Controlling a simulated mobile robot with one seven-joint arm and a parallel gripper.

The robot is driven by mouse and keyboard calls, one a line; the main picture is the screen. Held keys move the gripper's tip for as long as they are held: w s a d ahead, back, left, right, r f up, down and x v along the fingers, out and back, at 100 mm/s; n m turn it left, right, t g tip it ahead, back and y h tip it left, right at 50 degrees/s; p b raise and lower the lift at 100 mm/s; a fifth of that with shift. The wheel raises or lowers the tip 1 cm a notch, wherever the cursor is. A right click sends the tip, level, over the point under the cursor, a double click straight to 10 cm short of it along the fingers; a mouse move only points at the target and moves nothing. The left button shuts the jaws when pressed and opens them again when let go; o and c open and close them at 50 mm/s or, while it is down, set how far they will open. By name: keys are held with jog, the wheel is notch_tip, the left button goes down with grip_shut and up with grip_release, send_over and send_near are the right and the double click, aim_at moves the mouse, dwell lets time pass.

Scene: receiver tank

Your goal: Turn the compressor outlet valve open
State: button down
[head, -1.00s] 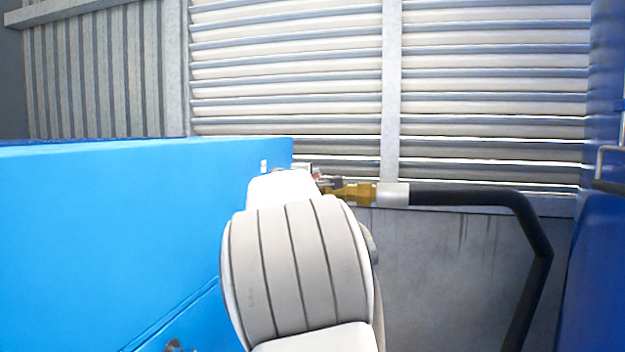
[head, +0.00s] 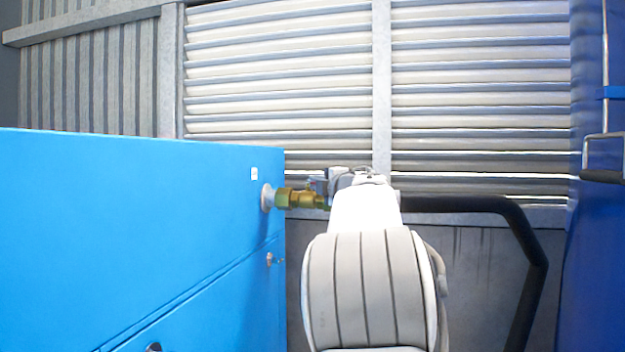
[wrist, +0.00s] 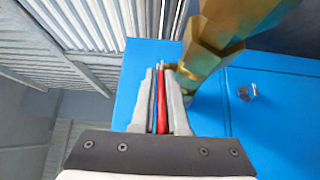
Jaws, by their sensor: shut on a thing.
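The brass compressor outlet valve (head: 300,198) comes out of the right side of the blue compressor cabinet (head: 140,210) in the head view. In the wrist view the brass valve body (wrist: 215,45) is large and close, just right of my fingers. My gripper (wrist: 162,95) is shut on a narrow red handle (wrist: 161,108), which runs lengthwise between the two grey fingers. In the head view my arm hides the valve's right end, the handle and most of the gripper (head: 322,182).
A black hose (head: 470,205) runs right from behind my arm and bends down. A dark blue tank (head: 603,260) stands at the right edge. A louvred wall (head: 280,70) closes off the back. A small latch (wrist: 247,92) sticks out of the cabinet.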

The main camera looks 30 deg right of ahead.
jog(key=n+y+p, duration=0.1)
jog(key=d+y+p, duration=0.1)
jog(key=n+y+p, duration=0.1)
jog(key=y, duration=0.1)
jog(key=shift+d+f+n+p, duration=0.15)
jog(key=shift+f+n+p, duration=0.15)
jog(key=shift+y, duration=0.4)
jog(key=c, duration=1)
grip_release()
jog(key=shift+o, duration=0.2)
jog(key=shift+s, duration=0.1)
jog(key=s+d+b, duration=0.1)
jog(key=s+b, duration=0.2)
jog(key=s, duration=1.4)
jog(key=shift+s+d+r+b, duration=0.15)
jog(key=shift+d+r+b, duration=0.05)
jog(key=shift+b, duration=0.2)
